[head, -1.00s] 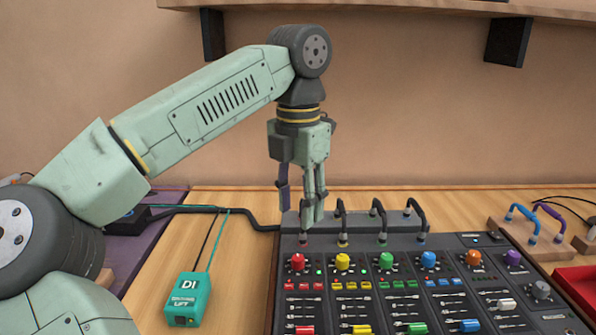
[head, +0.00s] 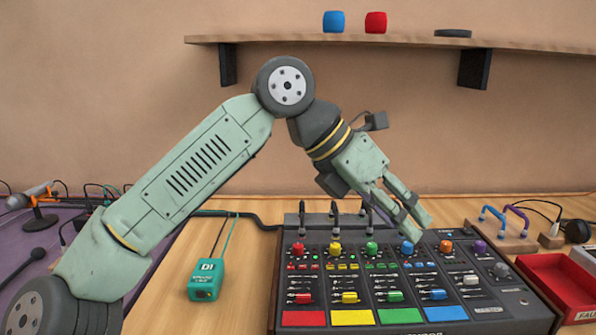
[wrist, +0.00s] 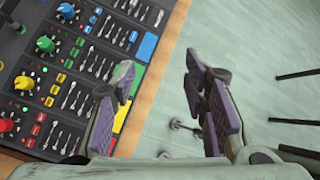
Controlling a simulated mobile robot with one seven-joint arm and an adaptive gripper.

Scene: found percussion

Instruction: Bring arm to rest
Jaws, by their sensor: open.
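My gripper (head: 415,216) is open and empty in the head view. It is tilted down to the right, in front of or above the mixing console (head: 330,290). The gap between fingers and console is hard to judge. In the wrist view my gripper (wrist: 165,85) shows two spread fingers with purple pads and nothing between them. The console (wrist: 60,75) lies to the left there, with the pale floor (wrist: 250,60) beyond its table edge.
A teal DI box (head: 206,280) stands on the table left of the console. A red tray (head: 560,280) and a stand with blue and purple cables (head: 500,235) are at the right. A wall shelf (head: 300,38) holds blue and red pieces above. Microphones stand at the far left.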

